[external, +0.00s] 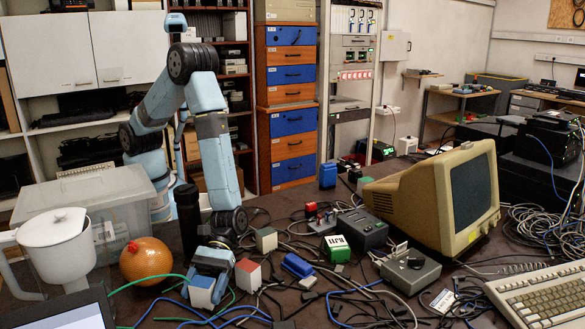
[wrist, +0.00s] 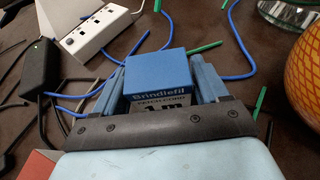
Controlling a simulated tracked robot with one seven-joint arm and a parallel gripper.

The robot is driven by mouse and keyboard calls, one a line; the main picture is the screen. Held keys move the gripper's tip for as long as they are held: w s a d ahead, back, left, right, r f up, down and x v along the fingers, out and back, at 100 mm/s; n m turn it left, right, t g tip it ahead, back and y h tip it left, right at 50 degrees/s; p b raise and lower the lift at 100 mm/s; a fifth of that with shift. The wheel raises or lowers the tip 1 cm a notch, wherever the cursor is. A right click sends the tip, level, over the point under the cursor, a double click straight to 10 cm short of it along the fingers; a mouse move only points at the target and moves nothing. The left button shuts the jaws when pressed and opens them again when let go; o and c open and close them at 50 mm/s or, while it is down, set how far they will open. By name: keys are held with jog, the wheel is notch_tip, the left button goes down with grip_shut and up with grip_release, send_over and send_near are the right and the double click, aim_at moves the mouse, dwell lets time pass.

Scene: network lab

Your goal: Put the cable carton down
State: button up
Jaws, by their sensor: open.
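In the wrist view the carton (wrist: 155,70) is between the two blue fingers of my gripper (wrist: 158,78), which are open, with the carton's lower part hidden by the gripper body. In the external view the carton (external: 201,291) is low at the front of the dark table, right beside my gripper (external: 210,268). It appears to rest on the table top among cables.
An orange ball (external: 146,261) and a white jug (external: 55,243) stand to the left. A red-and-grey box (external: 248,275) is close on the right. A green box (external: 337,249) and old monitor (external: 440,196) stand further right. In the wrist view a white socket box (wrist: 95,27) lies beyond loose cables.

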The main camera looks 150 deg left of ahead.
jog(key=v, duration=1)
jog(key=shift+s+a, duration=0.1)
notch_tip(320, 180, up, 40)
jog(key=s+d+m+g+y, duration=0.1)
jog(key=s+d+m, duration=0.2)
jog(key=s+m, duration=0.3)
jog(key=s+d+r+m+g+y, duration=0.1)
jog(key=s+d+m+g, duration=0.15)
jog(key=s, duration=0.55)
jog(key=s+d+m+g+y, duration=0.1)
jog(key=s+d+m, duration=0.35)
jog(key=s, duration=0.25)
jog(key=s+a+f+m+y, duration=0.1)
jog(key=s+a+m+y, duration=0.15)
jog(key=s+m, duration=0.6)
jog(key=s+a+f+m+y, duration=0.15)
jog(key=s+m+y, duration=0.35)
jog(key=s, duration=0.6)
jog(key=shift+m+t+h, duration=0.25)
jog(key=shift+t+h, duration=0.1)
jog(key=shift+h, duration=0.2)
notch_tip(320, 180, down, 4)
jog(key=shift+w+a+f, duration=0.1)
jog(key=shift+a+f, duration=0.05)
jog(key=shift+f, duration=0.1)
